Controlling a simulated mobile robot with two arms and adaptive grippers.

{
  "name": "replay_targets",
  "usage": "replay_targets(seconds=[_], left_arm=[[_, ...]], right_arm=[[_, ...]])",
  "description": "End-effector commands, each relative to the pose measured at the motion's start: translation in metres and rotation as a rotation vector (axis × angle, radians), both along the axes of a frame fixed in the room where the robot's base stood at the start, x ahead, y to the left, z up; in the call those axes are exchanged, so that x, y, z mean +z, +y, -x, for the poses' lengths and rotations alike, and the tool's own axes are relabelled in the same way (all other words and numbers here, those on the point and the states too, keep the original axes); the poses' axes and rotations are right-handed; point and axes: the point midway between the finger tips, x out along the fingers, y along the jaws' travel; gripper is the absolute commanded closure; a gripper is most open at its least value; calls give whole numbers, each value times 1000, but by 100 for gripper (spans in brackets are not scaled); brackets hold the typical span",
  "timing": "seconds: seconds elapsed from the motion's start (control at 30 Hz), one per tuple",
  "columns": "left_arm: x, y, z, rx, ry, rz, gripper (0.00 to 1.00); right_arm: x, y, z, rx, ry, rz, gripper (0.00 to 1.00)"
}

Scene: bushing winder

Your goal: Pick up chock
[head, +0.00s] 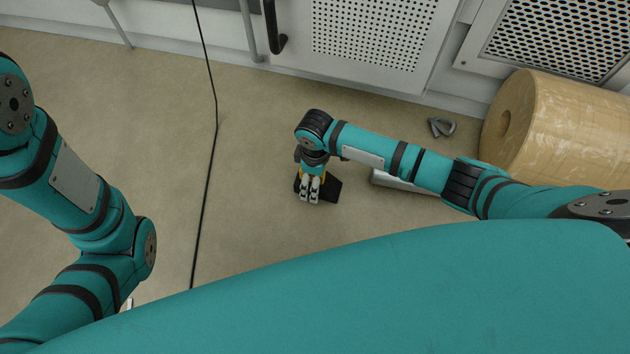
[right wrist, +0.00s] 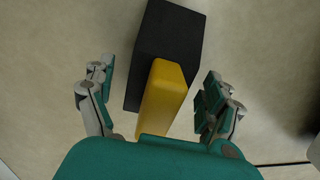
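The chock is a black block (right wrist: 169,42) with a yellow part (right wrist: 162,100) on it, lying on the floor. In the head view the black block (head: 331,190) shows partly beneath my right gripper (head: 310,195), which hides much of it. In the right wrist view my right gripper (right wrist: 158,95) is open, with one finger on each side of the yellow part. Gaps show between the fingers and the yellow part. My left arm is at the left of the head view, and its gripper is not in view.
A large tan roll (head: 560,125) lies at the right by the white perforated cabinet (head: 370,40). A small grey metal piece (head: 441,127) lies on the floor. A pale bar (head: 405,184) lies partly under my right arm. A black cable (head: 210,150) crosses the floor at left.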

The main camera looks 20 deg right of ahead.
Motion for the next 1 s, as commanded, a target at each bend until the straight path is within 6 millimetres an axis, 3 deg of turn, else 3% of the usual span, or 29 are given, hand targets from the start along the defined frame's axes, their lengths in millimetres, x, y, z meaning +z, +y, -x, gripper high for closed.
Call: replay_targets(seconds=[0.07, 0.53, 0.8, 1.0], left_arm=[[0, 0, 0, 0, -1, 0, 60], [0, 0, 0, 0, 0, -1, 60], [2, 0, 0, 0, 0, 0, 60], [15, 0, 0, 0, 1, 0, 60]], right_arm=[[0, 0, 0, 0, 0, 0, 26], [1, 0, 0, 0, -1, 0, 86], [2, 0, 0, 0, -1, 0, 86], [14, 1, 0, 0, -1, -2, 86]])
